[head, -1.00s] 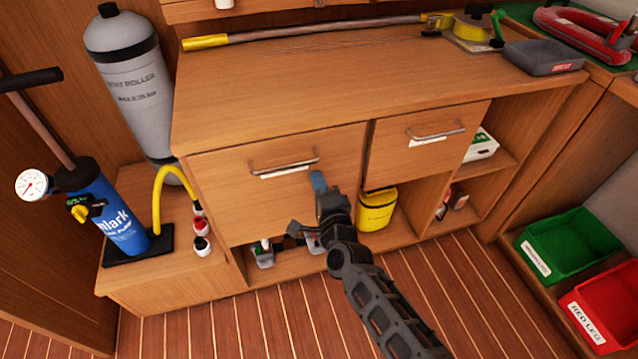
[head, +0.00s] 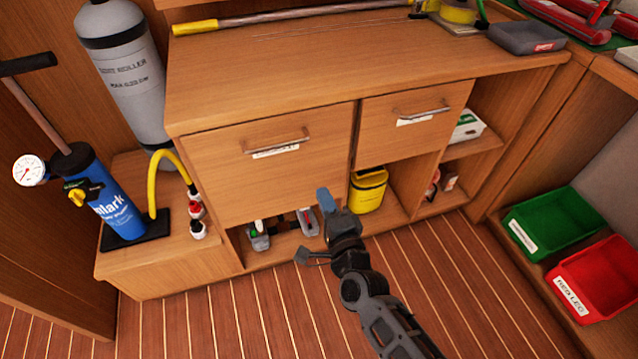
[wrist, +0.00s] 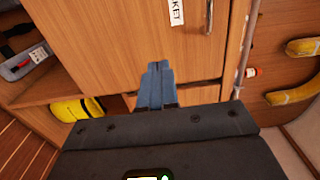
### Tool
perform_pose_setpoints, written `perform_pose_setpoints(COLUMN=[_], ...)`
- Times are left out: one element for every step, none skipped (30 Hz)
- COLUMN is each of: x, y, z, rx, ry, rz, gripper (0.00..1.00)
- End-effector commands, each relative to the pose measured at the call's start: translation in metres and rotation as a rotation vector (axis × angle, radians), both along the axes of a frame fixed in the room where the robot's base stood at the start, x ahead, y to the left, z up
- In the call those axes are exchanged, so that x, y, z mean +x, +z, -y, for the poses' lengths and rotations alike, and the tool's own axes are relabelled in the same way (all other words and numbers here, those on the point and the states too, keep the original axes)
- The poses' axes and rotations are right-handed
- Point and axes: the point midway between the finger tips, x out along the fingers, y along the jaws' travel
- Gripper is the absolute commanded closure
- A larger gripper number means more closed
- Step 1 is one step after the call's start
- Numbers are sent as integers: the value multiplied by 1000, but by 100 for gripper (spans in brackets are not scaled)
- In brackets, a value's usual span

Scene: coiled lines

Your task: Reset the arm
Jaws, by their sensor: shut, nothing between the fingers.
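My gripper (head: 326,198) is in front of the wooden cabinet, near the lower edge of its wide left drawer (head: 265,160). Its blue fingers (wrist: 156,86) are together and empty in the wrist view. My arm reaches in from the lower right of the head view. The wide drawer and the smaller right drawer (head: 415,122) look shut, each with a metal bar handle and a white label. In the wrist view a wooden front with a handle (wrist: 209,16) and a label lies beyond the fingers.
A yellow container (head: 368,192) and small items stand on the low shelf behind my gripper. A blue pump (head: 105,205) and grey cylinder (head: 127,75) stand left. Green (head: 556,212) and red (head: 606,268) bins stand right. The striped floor in front is open.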

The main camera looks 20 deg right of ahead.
Motion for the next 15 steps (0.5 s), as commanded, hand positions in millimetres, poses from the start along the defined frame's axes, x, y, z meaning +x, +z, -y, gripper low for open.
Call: perform_pose_setpoints(x=[-7,-10,-14,-16,-18,-19,-20,-21,-21,-22,-21,-21,-21,-22,-25], y=[0,0,-1,0,0,0,0,0,0,0,0,0,0,0,-1], z=[0,0,0,0,0,0,0,0,0,0,0,0,0,0,1], rx=[0,0,0,0,0,0,0,0,0,0,0,0,-1,-2,-8], ry=[0,0,0,0,-1,-1,-1,-1,-1,-1,0,0,0,0,0], rz=[0,0,0,0,1,1,1,1,1,1,1,1,0,0,-2], gripper=[100,100,100,100,100,100,100,100,100,100,100,100,100,100,100])
